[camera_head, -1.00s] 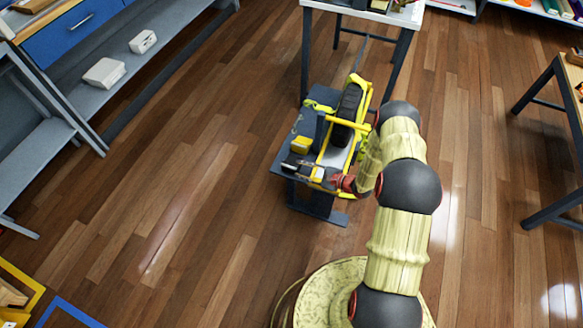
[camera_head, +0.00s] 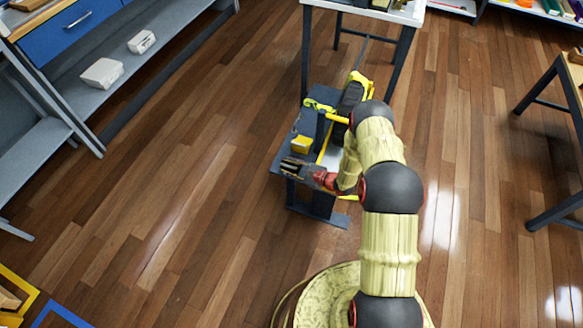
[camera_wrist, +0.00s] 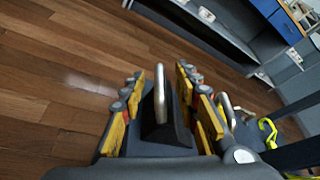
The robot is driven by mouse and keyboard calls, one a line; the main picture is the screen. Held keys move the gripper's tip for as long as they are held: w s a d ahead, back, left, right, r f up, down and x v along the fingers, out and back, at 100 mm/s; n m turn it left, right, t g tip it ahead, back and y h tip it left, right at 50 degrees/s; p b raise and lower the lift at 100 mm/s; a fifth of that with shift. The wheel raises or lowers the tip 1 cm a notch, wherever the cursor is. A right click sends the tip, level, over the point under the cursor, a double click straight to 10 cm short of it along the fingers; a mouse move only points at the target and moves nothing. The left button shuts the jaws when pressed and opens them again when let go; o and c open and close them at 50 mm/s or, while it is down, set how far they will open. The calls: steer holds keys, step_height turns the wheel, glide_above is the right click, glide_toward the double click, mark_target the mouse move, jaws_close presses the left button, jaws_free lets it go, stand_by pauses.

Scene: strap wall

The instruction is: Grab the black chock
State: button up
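The black chock (camera_wrist: 165,132) is a dark wedge with an upright metal loop handle. In the wrist view it stands between the two fingers of my gripper (camera_wrist: 165,108). The yellow and grey finger pads are spread on either side of it, with a visible gap on at least the left side. In the head view my gripper (camera_head: 291,166) is over the front left corner of the small dark stand (camera_head: 285,150) and hides the chock.
A yellow block (camera_head: 301,144) sits on the stand just behind my gripper. Another metal loop (camera_wrist: 226,108) shows beside the right finger. A yellow frame and a dark wheel-like part (camera_head: 351,97) stand to the right. A white-topped table (camera_head: 400,12) is behind; floor at left is clear.

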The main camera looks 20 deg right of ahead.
steer(key=shift+c, duration=0.5)
jaws_close()
stand_by(0.6)
